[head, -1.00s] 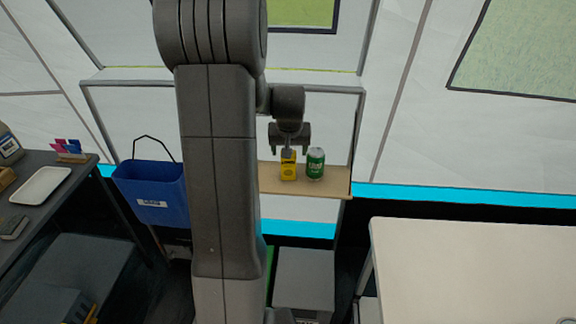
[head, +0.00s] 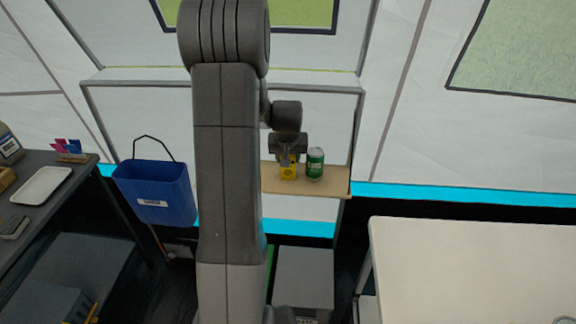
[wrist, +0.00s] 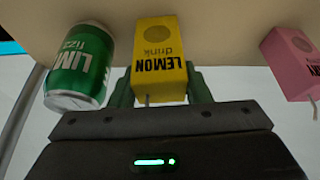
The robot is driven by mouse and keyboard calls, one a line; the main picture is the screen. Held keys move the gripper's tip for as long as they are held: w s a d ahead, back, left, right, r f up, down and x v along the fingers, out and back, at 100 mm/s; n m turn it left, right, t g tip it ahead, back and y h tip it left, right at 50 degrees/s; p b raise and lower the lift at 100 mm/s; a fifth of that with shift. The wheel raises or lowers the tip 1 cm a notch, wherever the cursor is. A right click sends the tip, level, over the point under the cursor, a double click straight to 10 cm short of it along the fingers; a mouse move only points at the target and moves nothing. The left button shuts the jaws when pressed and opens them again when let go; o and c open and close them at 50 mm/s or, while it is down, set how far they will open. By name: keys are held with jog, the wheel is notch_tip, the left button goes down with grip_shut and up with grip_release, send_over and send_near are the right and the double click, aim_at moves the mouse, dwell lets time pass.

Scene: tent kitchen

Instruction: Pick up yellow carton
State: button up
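The yellow lemon drink carton (head: 288,172) stands on a small wooden shelf (head: 322,188). In the wrist view the carton (wrist: 160,65) is in the middle, between the two fingers of my gripper (wrist: 161,88). One finger shows along each side of it. My gripper (head: 288,158) reaches down over the carton from above in the head view. The fingers look spread around the carton; I see no clear grip, and their inner faces are partly hidden by it.
A green lime can (head: 315,163) stands close on the carton's right in the head view; it is left in the wrist view (wrist: 80,68). A pink carton (wrist: 292,62) is at the wrist view's right. A blue bin (head: 156,192) hangs left.

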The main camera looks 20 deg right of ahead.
jog(key=c, duration=0.3)
